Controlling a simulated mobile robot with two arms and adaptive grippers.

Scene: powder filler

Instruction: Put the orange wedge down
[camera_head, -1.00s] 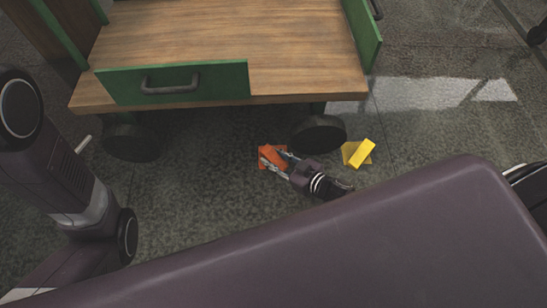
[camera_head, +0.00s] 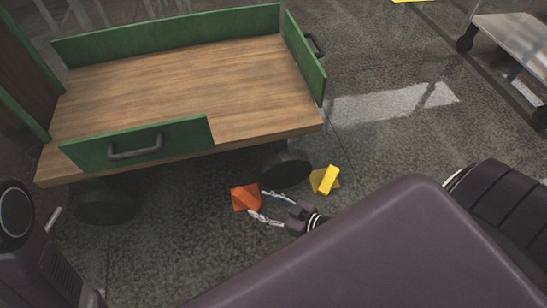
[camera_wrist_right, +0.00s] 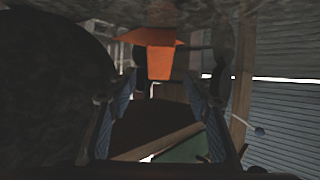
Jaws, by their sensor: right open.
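The orange wedge (camera_head: 246,197) rests on the dark floor in the head view, left of a black cart wheel. My right gripper (camera_head: 258,205) is open, its two fingers spread just to the right of the wedge. In the right wrist view the orange wedge (camera_wrist_right: 160,50) shows at the top centre, beyond the open fingers (camera_wrist_right: 160,95), with nothing between them. My left gripper is outside the views; only part of the left arm shows at the left edge.
A cart with a wooden deck (camera_head: 190,85) and green side panels stands over the wedge's far side. Its black wheel (camera_head: 285,168) is close to my right gripper. A yellow wedge (camera_head: 328,180) lies right of that wheel. A metal trolley (camera_head: 515,40) stands at the upper right.

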